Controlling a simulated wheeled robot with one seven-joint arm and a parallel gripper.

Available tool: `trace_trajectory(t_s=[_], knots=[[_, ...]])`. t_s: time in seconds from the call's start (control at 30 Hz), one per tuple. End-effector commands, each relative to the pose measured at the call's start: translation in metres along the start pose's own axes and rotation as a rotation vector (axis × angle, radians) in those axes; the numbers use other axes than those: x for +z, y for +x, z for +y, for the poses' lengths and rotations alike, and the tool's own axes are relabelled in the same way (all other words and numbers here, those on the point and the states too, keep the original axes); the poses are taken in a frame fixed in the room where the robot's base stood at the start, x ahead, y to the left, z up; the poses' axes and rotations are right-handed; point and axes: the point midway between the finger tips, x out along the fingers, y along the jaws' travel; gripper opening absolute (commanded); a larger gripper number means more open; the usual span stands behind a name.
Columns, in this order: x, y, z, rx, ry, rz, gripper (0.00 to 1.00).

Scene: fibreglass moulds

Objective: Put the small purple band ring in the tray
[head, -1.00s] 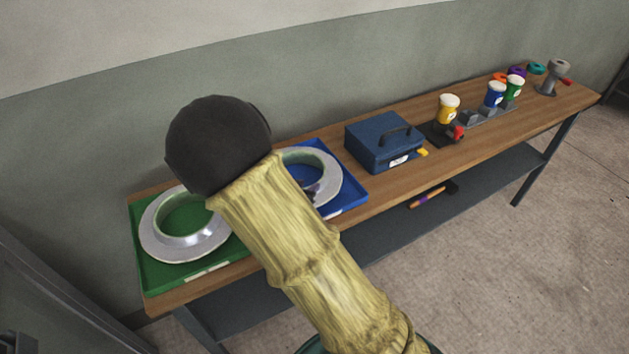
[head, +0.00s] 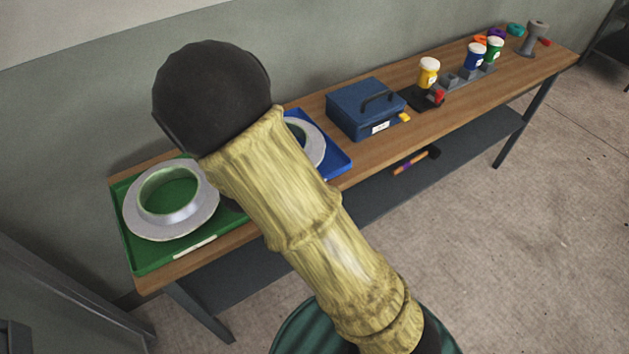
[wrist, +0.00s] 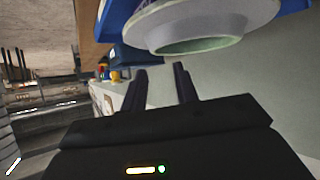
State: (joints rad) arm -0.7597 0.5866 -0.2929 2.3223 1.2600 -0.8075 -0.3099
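A small purple ring (head: 495,33) sits at the far end of the bench, between an orange ring (head: 480,39) and a teal ring (head: 515,29). It is small in the head view, and I cannot make it out in the wrist view. A green tray (head: 128,242) and a blue tray (head: 340,163) stand at the near end, each with a large silver ring mould. My gripper (wrist: 160,70) is open and empty in the wrist view, near the mould in the blue tray. In the head view my arm hides it.
A blue box (head: 352,107) with a handle stands beside the blue tray. Beyond it are yellow (head: 428,73), blue (head: 475,57) and green (head: 494,50) pots and a grey stand (head: 535,38). A hammer-like tool (head: 410,163) lies on the lower shelf. The floor at right is clear.

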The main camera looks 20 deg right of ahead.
Motion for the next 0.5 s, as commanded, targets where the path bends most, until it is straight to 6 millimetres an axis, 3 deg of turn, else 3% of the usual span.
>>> trace_trajectory(t_s=[0.13, 0.27, 0.37, 0.5], knots=[[-0.002, 0.0, 0.004, -0.159, 0.009, -0.171, 0.3], [0.001, -0.014, 0.015, -0.298, -0.022, -0.329, 0.3], [0.004, -0.031, 0.032, -0.38, -0.073, -0.439, 0.3], [0.013, -0.059, 0.071, -0.443, -0.179, -0.581, 0.3]])
